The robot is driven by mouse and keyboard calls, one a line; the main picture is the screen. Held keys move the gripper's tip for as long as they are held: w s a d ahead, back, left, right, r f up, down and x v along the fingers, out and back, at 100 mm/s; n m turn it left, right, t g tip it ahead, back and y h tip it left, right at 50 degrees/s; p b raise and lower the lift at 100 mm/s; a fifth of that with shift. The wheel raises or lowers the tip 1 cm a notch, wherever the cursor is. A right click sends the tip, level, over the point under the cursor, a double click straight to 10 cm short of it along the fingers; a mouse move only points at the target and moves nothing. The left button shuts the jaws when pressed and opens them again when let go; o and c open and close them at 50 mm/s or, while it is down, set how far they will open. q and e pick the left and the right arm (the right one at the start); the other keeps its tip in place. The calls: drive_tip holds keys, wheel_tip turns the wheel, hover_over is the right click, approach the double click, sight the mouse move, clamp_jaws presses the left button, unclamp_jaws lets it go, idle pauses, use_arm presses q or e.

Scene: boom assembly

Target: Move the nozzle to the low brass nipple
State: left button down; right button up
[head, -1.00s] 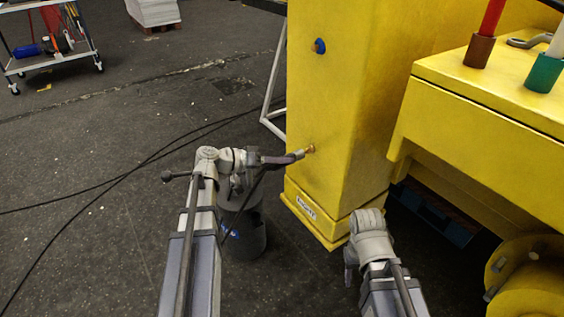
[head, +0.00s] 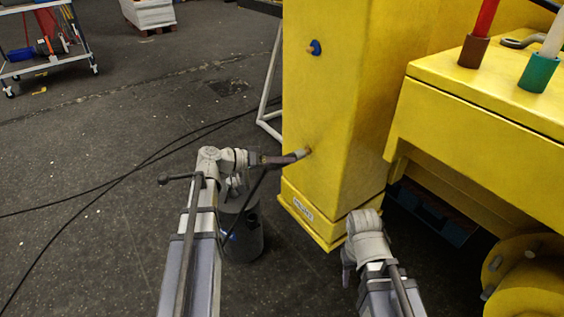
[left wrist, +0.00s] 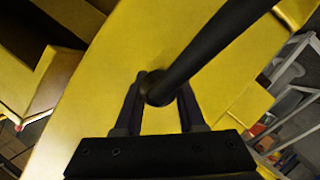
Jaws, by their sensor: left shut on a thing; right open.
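The low brass nipple (head: 309,149) is on the yellow column's face, mostly covered by the nozzle (head: 302,154). My left gripper (head: 284,159) is shut on the nozzle and holds it roughly level, its tip at the nipple; I cannot tell whether it is seated. In the left wrist view the fingers (left wrist: 161,98) close around the black nozzle end, and a black hose (left wrist: 215,45) runs to the upper right. The nipple is hidden there. My right gripper (head: 348,268) is open and empty, low in front of the column.
A higher nipple with a blue ring (head: 315,47) is on the same yellow column (head: 340,110). A dark drum (head: 243,241) stands on the floor below my left arm. A yellow housing (head: 480,110) with coloured tubes is at right. Cables cross the floor at left.

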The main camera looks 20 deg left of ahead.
use_arm(q)
drive_tip(key=shift+w+d, duration=0.4)
drive_tip(key=shift+w, duration=0.2)
idle(0.6)
drive_tip(key=shift+c, duration=2.1)
unclamp_jaws()
drive_tip(key=p+v, duration=0.2)
drive_tip(key=v, duration=0.5)
drive_tip(key=shift+s+a, duration=0.25)
drive_tip(key=shift+a, duration=0.1)
